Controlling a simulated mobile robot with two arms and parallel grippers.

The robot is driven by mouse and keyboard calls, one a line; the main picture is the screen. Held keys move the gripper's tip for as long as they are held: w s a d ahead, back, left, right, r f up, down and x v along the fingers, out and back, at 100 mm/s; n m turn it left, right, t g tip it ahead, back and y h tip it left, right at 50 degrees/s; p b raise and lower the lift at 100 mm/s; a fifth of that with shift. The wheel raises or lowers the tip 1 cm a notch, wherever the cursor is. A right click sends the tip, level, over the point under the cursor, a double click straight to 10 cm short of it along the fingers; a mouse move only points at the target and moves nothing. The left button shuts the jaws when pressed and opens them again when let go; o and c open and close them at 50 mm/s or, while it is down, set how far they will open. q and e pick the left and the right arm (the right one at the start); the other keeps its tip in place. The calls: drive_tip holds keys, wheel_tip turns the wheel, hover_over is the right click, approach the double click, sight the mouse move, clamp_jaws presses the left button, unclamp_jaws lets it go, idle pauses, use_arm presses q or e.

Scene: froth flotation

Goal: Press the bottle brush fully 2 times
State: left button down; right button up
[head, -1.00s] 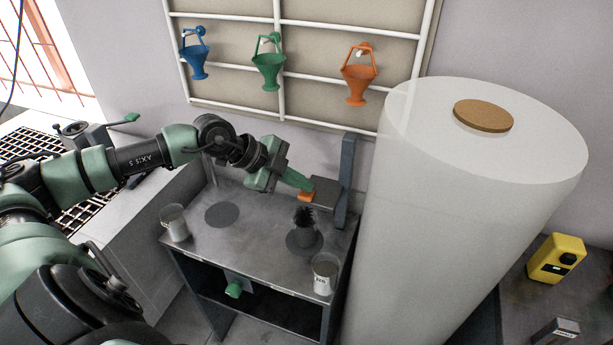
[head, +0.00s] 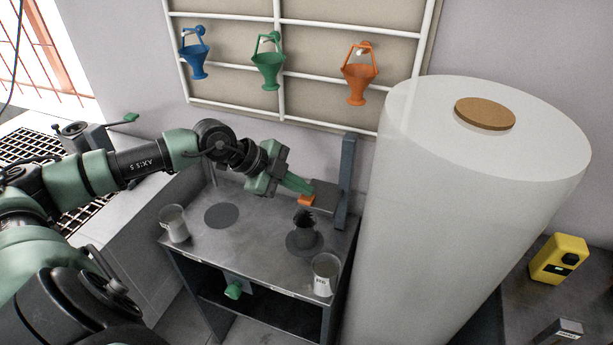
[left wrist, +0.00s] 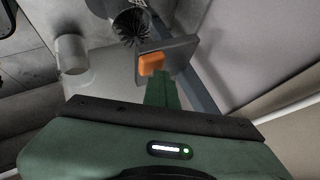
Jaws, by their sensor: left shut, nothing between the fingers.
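The bottle brush (head: 304,219) is a black bristled piece standing at the right side of the steel table; it also shows at the top of the left wrist view (left wrist: 130,24). Beside it, a grey plate (head: 327,197) with an orange pad (head: 305,200) juts from a dark upright post (head: 345,180). My left gripper (head: 301,187) is shut and empty, its green fingertips at the orange pad. In the left wrist view the fingers (left wrist: 160,88) meet the pad (left wrist: 151,63); firm contact is hard to judge. My right gripper is out of view.
White cups stand at the table's left (head: 173,224) and right front (head: 325,274). A dark disc (head: 221,215) lies at the back left. A large pale cylinder (head: 470,190) blocks the right side. Coloured funnels hang on the wall rack (head: 280,85).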

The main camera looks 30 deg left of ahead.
use_arm(q)
drive_tip(key=shift+f, duration=0.25)
drive_tip(key=shift+r, duration=0.15)
wheel_tip(320, 180, up, 8)
drive_tip(key=p, duration=0.5)
drive_tip(key=shift+f+p, duration=0.2)
drive_tip(key=shift+p, duration=0.2)
idle(0.3)
wheel_tip(320, 180, up, 5)
drive_tip(key=p, duration=0.3)
drive_tip(key=shift+p, duration=0.3)
idle(0.9)
